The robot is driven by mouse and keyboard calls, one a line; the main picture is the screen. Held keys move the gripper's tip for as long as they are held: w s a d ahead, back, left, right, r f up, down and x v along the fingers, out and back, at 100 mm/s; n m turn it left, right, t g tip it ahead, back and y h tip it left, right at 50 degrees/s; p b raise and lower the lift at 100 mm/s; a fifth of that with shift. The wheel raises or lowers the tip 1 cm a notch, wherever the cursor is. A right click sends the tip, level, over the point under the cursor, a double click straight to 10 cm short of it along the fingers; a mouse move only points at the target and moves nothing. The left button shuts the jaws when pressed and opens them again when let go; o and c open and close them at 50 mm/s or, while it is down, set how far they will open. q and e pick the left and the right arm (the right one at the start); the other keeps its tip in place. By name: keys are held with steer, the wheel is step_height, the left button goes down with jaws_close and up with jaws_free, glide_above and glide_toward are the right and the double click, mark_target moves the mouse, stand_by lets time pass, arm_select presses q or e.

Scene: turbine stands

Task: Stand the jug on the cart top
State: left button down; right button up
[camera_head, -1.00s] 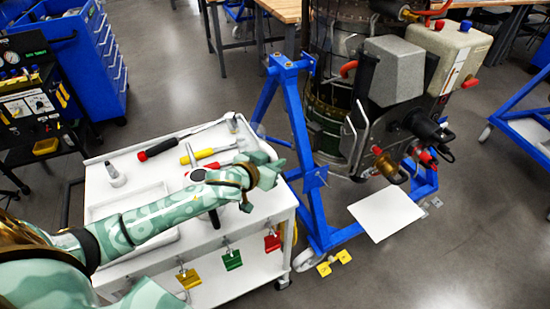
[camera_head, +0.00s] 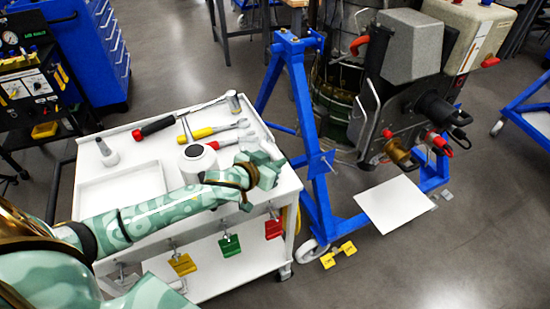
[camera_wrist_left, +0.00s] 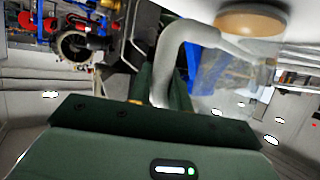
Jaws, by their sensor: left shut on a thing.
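My left gripper (camera_head: 264,170) is above the right part of the white cart top (camera_head: 128,150). In the left wrist view it is shut on the pale curved handle of the jug (camera_wrist_left: 167,58). Beside the handle is a see-through shape, probably the jug's body; its outline is blurred against the background. A white rounded thing with a tan disc shows at the top of that view; I cannot tell whether it is part of the jug. In the head view the jug is hard to make out near my gripper. My right gripper is out of view.
A blue turbine stand (camera_head: 300,130) is close on the right.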

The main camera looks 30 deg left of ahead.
arm_select(q)
steer(key=shift+f, duration=0.25)
stand_by(0.3)
steer(key=c, duration=1.1)
jaws_free()
steer(key=shift+o, duration=0.2)
steer(key=p+v, duration=0.5)
steer(key=v, duration=0.2)
steer(key=shift+p, duration=0.3)
steer(key=shift+f, duration=0.1)
